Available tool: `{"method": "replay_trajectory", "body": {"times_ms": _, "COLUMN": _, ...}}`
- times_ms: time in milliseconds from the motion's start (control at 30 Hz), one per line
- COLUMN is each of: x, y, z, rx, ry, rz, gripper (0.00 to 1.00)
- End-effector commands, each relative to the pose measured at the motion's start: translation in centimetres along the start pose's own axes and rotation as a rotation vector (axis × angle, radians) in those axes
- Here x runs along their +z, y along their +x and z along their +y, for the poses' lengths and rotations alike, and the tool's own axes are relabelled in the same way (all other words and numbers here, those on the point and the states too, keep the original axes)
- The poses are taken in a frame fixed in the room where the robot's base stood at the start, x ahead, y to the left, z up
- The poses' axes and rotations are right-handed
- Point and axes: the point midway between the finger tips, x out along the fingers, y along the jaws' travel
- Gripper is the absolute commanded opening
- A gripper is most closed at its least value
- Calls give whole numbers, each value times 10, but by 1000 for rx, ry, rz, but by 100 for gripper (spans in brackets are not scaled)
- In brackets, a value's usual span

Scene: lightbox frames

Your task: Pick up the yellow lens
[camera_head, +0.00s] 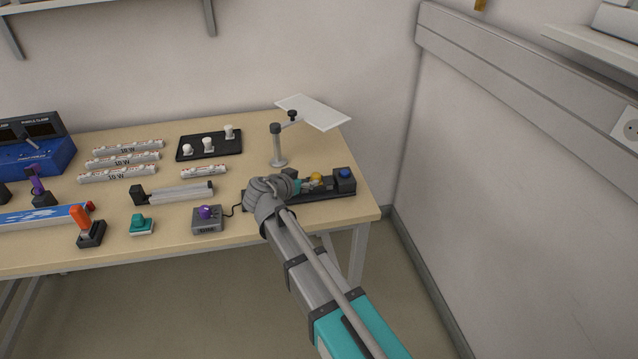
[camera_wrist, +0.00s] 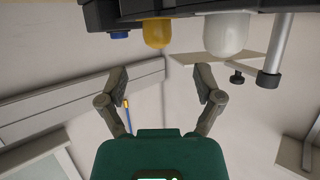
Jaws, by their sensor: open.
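The yellow lens (camera_head: 316,178) sits on a black holder (camera_head: 322,193) near the table's right end. In the wrist view the yellow lens (camera_wrist: 157,33) is a rounded dome at the upper middle, attached to the dark holder (camera_wrist: 190,9). A white dome (camera_wrist: 226,35) is beside it on the right. My gripper (camera_wrist: 163,86) is open, with its two fingers spread and nothing between them. The lens is apart from the fingers, above the gap in the picture. In the head view my gripper (camera_head: 303,185) is close beside the lens, partly hidden by my wrist.
A blue knob (camera_head: 344,174) is on the holder's right end. A stand (camera_head: 277,148) with a white panel (camera_head: 315,112) rises behind. A grey box with a purple knob (camera_head: 206,214) is to the left. The wall is close on the right.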

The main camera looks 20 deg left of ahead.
Motion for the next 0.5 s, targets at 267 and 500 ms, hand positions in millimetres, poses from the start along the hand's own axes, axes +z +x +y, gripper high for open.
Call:
{"method": "replay_trajectory", "body": {"times_ms": 267, "x": 0, "y": 12, "z": 0, "rx": 0, "ry": 1, "rz": 0, "gripper": 84}}
{"method": "replay_trajectory", "body": {"times_ms": 500, "x": 0, "y": 12, "z": 0, "rx": 0, "ry": 1, "rz": 0, "gripper": 84}}
